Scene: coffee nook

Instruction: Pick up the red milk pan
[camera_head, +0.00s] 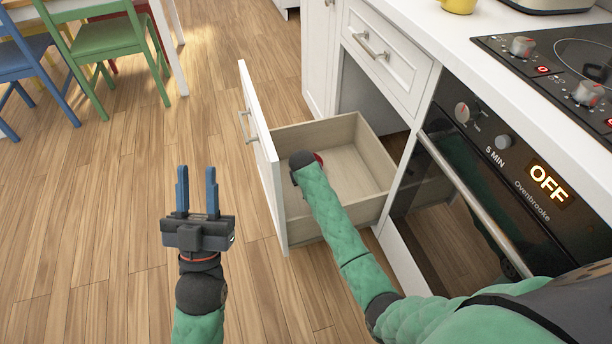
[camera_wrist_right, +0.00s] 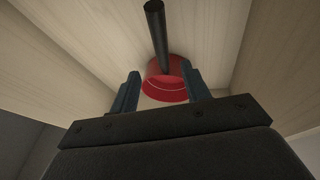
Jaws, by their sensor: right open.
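The red milk pan (camera_wrist_right: 166,88) lies inside the open drawer, with its dark handle (camera_wrist_right: 155,30) pointing up in the right wrist view. In the head view only a small red bit of the pan (camera_head: 319,159) shows past my right arm. My right gripper (camera_wrist_right: 166,82) is open, with one blue finger on each side of the pan in its wrist view; I cannot tell whether they touch it. In the head view my right wrist hides the right fingers. My left gripper (camera_head: 197,190) is open and empty above the floor, left of the drawer.
The drawer (camera_head: 350,128) is pulled out below the counter, its tall white front (camera_head: 262,165) between my two arms. An oven (camera_head: 480,180) with a bar handle stands right of it. A green chair (camera_head: 110,40) is at the upper left.

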